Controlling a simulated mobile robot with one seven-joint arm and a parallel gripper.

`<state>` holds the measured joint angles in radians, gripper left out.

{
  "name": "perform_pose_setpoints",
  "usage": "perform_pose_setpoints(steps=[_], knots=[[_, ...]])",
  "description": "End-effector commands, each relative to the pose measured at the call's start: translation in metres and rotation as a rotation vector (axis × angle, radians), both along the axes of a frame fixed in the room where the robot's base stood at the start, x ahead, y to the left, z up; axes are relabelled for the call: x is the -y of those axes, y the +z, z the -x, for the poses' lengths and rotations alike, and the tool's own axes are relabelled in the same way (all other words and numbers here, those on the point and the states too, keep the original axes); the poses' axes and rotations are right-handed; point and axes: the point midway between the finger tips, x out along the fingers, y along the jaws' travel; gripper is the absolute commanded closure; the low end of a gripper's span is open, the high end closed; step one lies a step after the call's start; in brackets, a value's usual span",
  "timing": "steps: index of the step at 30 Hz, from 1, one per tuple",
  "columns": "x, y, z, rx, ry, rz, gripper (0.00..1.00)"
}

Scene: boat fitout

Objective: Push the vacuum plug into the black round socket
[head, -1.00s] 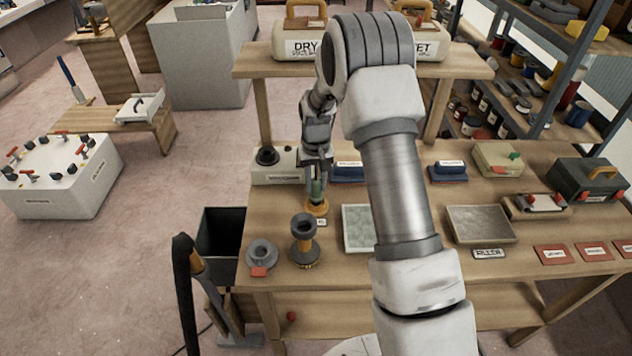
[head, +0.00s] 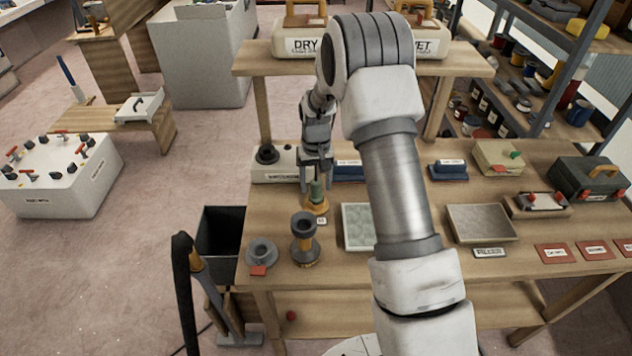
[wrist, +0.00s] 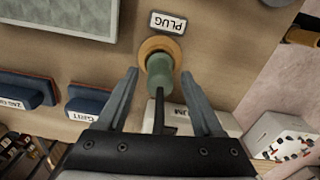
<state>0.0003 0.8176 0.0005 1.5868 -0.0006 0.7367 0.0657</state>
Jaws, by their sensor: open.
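The vacuum plug (head: 317,190) is a green cylinder standing upright on an orange round base on the workbench. In the wrist view the plug (wrist: 160,72) is by a "PLUG" label, with a dark cable-like piece running from it toward my gripper. My gripper (head: 316,180) is open, its two fingers pointing down at either side of the plug. In the wrist view the fingers (wrist: 159,76) stand apart from it, with gaps on both sides. The black round socket (head: 267,154) is on top of a white labelled box at the bench's back left, behind and left of the plug.
A dark flanged fitting (head: 304,238) and a grey ring piece (head: 262,253) stand at the front left. Blue sanding blocks (head: 447,171) and a grey panel (head: 357,227) lie to the right. A raised shelf (head: 360,66) spans the back. A black bin (head: 222,238) stands beside the bench.

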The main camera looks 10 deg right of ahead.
Motion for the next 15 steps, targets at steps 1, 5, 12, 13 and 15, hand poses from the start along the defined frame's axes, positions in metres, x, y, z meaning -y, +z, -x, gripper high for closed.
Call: perform_pose_setpoints(steps=[1, 5, 12, 13, 15], knots=[[0.000, 0.000, 0.000, 0.000, 0.000, 0.000, 0.32], [0.000, 0.009, -0.001, 0.003, 0.000, 0.000, 0.32], [0.000, 0.057, -0.002, 0.007, 0.000, 0.000, 0.32], [0.000, 0.065, -0.001, 0.007, 0.000, 0.000, 0.32], [0.000, 0.082, -0.001, 0.006, 0.000, 0.000, 0.32]])
